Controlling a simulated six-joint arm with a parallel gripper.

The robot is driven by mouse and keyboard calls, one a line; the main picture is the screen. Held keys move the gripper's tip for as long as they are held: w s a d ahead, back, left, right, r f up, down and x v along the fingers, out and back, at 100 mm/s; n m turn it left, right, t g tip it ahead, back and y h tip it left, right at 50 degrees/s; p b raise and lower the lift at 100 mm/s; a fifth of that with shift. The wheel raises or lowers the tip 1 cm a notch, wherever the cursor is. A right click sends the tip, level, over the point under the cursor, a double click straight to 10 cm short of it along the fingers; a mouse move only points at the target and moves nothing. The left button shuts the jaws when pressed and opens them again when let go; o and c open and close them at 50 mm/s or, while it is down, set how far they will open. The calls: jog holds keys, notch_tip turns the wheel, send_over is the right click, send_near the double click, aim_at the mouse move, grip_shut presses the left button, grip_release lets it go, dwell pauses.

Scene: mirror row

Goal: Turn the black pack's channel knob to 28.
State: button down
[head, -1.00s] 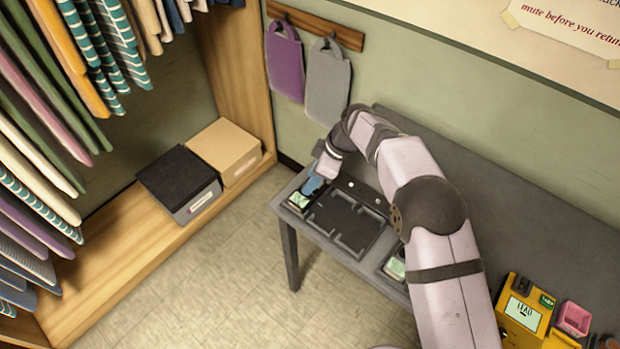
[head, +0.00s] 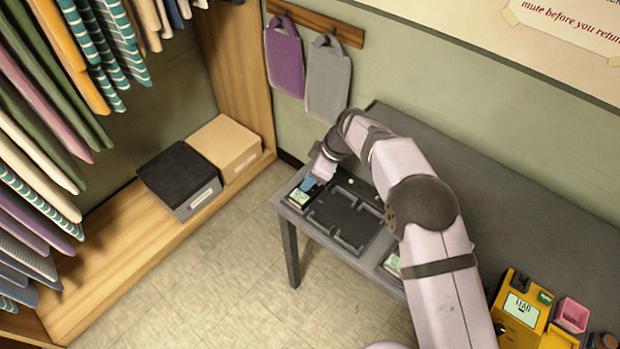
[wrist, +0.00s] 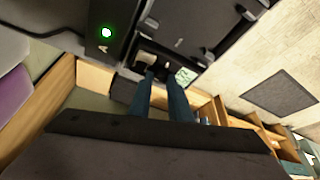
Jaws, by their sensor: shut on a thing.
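The black pack (head: 299,198), with a pale green display, sits at the left end of the grey table. Its display also shows in the wrist view (wrist: 186,76), but I cannot read its number. My gripper (head: 307,186) points down at the pack from behind. In the wrist view its two blue fingers (wrist: 157,78) are close together at the dark top of the pack, shut on what appears to be the channel knob. The knob itself is mostly hidden between the fingertips, so its angle cannot be told.
A dark tray (head: 343,220) lies right beside the pack. Another pack with a green display (head: 392,264) is partly behind my arm. A yellow tester (head: 520,309) and a pink bin (head: 571,315) stand at the right. A green light (wrist: 106,32) glows near the pack.

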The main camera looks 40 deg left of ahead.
jog(key=shift+s+f+m+t+b, duration=0.15)
jog(key=shift+m+t+b, duration=0.35)
jog(key=shift+m, duration=0.4)
jog(key=shift+m+t+b, duration=0.4)
jog(key=shift+m, duration=0.9)
jog(key=c, duration=1.6)
grip_release()
jog(key=shift+c, duration=0.2)
jog(key=shift+r, duration=0.2)
jog(key=b+v, duration=0.2)
jog(key=v, duration=0.5)
jog(key=shift+d, duration=0.25)
jog(key=shift+r, duration=0.1)
